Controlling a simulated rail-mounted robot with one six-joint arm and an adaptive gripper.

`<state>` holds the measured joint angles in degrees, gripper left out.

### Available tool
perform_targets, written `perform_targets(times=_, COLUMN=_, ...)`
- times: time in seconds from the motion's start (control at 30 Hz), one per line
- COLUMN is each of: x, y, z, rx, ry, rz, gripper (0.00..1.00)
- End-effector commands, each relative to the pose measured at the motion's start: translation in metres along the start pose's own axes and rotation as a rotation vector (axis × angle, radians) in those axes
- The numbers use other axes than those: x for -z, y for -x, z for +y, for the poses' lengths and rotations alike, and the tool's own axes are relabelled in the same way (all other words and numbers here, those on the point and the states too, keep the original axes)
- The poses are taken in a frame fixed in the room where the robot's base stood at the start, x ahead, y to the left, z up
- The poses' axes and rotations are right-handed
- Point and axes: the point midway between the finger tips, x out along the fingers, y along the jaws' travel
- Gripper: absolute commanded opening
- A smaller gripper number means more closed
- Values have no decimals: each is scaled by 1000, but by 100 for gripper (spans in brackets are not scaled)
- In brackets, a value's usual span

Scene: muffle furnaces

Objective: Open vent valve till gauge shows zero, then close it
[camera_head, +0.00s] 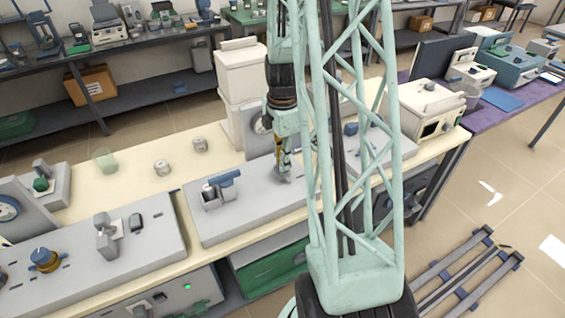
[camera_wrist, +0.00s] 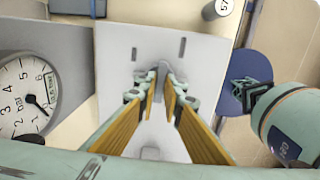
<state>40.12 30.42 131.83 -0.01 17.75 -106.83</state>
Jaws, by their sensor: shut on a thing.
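My gripper (camera_head: 283,168) points down at the grey panel (camera_head: 235,209) on the bench. In the wrist view my gripper (camera_wrist: 160,76) has its fingers drawn close together at the tips, shut on a small grey part. I take this part to be the vent valve; the fingers hide most of it. A round white gauge (camera_wrist: 24,98) with dark digits is at the left of the wrist view. Its dark needle points to the lower right; I cannot read the exact value. The gauge (camera_head: 263,122) shows partly behind my arm in the head view.
A blue-handled lever fitting (camera_head: 222,182) stands on the same panel, left of my gripper. A second grey panel (camera_head: 90,262) with a blue-and-brass knob (camera_head: 44,260) is further left.

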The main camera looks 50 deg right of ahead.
Motion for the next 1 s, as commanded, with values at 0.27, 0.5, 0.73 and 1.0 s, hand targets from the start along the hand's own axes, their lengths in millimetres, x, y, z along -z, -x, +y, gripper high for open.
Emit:
perform_targets(times=0.27, x=0, y=0, z=0, rx=0, ry=-95, rz=0, gripper=0)
perform_targets(times=0.5, x=0, y=0, z=0, rx=0, ry=-249, rz=0, gripper=0)
perform_targets(times=0.73, x=0, y=0, z=0, rx=0, ry=-428, rz=0, gripper=0)
perform_targets(times=1.0, x=0, y=0, z=0, rx=-1, ry=-642, rz=0, gripper=0)
